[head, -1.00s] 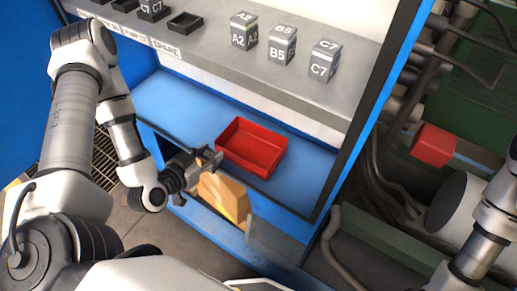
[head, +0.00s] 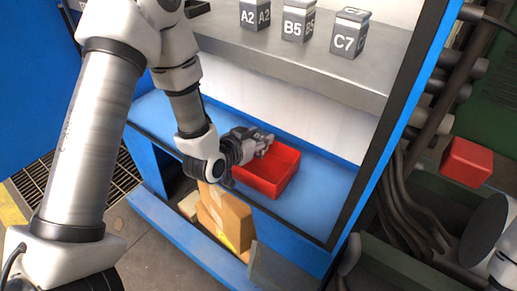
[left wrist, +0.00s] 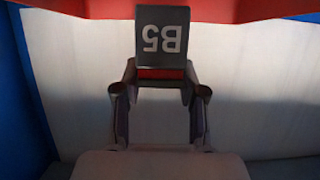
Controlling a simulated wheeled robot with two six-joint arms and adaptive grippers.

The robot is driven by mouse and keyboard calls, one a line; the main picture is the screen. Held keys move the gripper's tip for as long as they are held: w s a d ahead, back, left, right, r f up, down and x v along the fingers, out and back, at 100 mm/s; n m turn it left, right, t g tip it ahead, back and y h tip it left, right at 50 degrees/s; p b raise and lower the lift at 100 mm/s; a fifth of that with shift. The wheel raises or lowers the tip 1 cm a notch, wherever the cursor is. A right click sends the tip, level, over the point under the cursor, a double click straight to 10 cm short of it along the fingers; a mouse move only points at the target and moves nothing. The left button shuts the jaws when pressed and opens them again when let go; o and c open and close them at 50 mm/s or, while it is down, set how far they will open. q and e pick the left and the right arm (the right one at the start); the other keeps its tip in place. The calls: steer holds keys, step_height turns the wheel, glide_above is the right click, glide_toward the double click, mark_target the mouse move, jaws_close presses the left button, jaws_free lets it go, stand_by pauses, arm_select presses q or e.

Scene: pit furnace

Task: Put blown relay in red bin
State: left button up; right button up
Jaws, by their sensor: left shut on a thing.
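The red bin (head: 284,178) sits on the blue lower ledge in the head view. My left gripper (head: 263,142) is at the bin's far left part, over or just inside it; the exact height is hard to tell. In the left wrist view, a dark grey relay block marked B5 (left wrist: 163,38) is between the fingertips of the left gripper (left wrist: 160,76), which is shut on it. Its label reads upside down there. The held block is barely distinguishable in the head view. Red bin surface shows behind it in the wrist view (left wrist: 230,10). My right gripper is out of view.
Relay blocks A2 (head: 255,14), B5 (head: 297,22) and C7 (head: 348,35) stand on the grey shelf (head: 290,66) above the bin. A cardboard box (head: 226,217) is below the ledge. The blue ledge (head: 325,195) is clear right of the bin.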

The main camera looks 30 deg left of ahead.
arm_select(q)
step_height(320, 180, down, 3)
steer(key=shift+f+b, duration=0.1)
steer(key=shift+b, duration=0.35)
steer(key=shift+w, duration=0.1)
steer(key=shift+f+b, duration=0.35)
steer(key=shift+f, duration=0.15)
steer(key=o, duration=1.2)
steer(key=shift+r, duration=0.1)
